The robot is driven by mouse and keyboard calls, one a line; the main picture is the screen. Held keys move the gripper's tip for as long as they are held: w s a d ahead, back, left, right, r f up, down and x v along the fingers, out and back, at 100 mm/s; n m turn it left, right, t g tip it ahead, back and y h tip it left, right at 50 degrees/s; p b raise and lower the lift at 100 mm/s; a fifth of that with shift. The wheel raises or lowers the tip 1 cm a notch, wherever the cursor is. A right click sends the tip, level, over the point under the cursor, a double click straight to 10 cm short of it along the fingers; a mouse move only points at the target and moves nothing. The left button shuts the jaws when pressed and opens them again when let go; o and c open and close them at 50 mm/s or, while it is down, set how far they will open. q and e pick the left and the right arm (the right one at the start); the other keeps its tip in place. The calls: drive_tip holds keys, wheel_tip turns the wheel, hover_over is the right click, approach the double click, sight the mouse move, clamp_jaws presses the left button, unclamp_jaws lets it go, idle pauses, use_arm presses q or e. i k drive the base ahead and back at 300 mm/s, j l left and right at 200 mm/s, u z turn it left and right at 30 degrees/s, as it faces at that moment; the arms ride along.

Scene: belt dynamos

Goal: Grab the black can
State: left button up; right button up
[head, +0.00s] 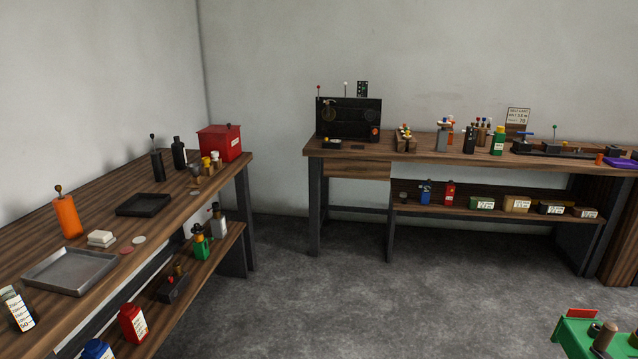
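On the left workbench (90,205), toward its far end, stands a small black can (158,167) with a thin stem and a dark knob on top. It is upright. Just behind it and to its right stands a taller black bottle (179,154) with a narrow neck. An orange can (67,217) with a similar stem and knob stands nearer on the same bench. Neither of my grippers shows in the head view.
Near the black can are a red box (219,142), small yellow- and white-topped items and a black tray (143,205). A metal tray (72,271) lies nearer. A back bench (470,155) holds a black machine (348,118). Grey floor between is clear.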

sight(178, 148)
drive_tip(key=i+z, duration=0.2)
drive_tip(key=i, duration=1.65)
drive_tip(key=i+u, duration=0.15)
drive_tip(key=i, duration=0.3)
drive_tip(key=i+l+u, duration=0.2)
drive_tip(key=i, duration=0.25)
drive_tip(key=i+u, duration=0.15)
drive_tip(key=i, duration=0.3)
drive_tip(key=i+l+u, duration=0.2)
drive_tip(key=i, duration=0.25)
